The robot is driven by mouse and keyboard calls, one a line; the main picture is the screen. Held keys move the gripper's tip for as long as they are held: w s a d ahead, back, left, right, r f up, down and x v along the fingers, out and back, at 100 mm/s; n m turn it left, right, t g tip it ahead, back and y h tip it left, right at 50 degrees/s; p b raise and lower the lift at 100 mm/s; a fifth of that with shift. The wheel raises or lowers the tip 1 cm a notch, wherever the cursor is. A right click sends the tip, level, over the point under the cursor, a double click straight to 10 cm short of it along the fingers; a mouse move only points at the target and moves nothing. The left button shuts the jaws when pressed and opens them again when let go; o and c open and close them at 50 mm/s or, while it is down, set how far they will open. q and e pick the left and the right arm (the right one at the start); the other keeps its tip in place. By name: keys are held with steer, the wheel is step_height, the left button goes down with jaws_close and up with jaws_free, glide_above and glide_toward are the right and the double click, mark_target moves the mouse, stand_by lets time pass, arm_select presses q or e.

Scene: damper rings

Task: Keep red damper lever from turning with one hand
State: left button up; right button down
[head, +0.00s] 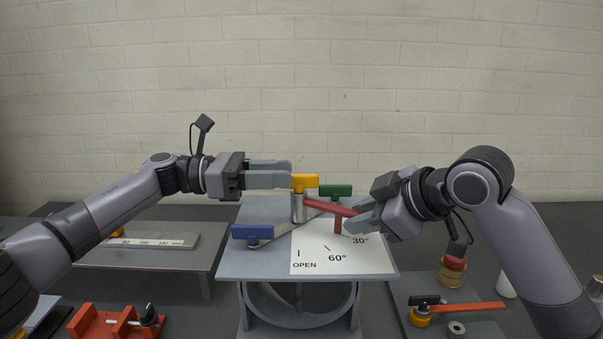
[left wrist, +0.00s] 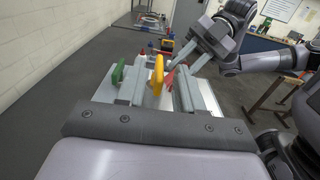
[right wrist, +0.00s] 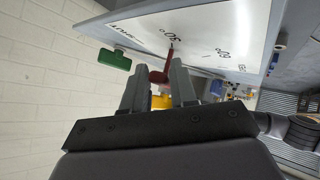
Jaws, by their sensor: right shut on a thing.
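The red damper lever (head: 335,208) runs from the central post towards the right, above the white dial card near its 30° mark. My right gripper (head: 362,215) is shut on the lever's outer part. In the right wrist view the red lever (right wrist: 158,77) shows between the fingers (right wrist: 158,85). My left gripper (head: 290,172) is open beside the yellow wing handle (head: 304,181) at the top of the grey post (head: 297,208). In the left wrist view the yellow handle (left wrist: 158,73) stands between the fingers (left wrist: 158,90), with gaps at both sides.
A green handle (head: 335,190) stands behind and a blue handle (head: 252,231) at the left of the dial card (head: 318,260). A grey plate with a scale (head: 150,240) is at left. A red fixture (head: 115,322) and a spare red-handled lever (head: 470,308) lie in front.

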arm_select(q)
steer(key=a, duration=0.6)
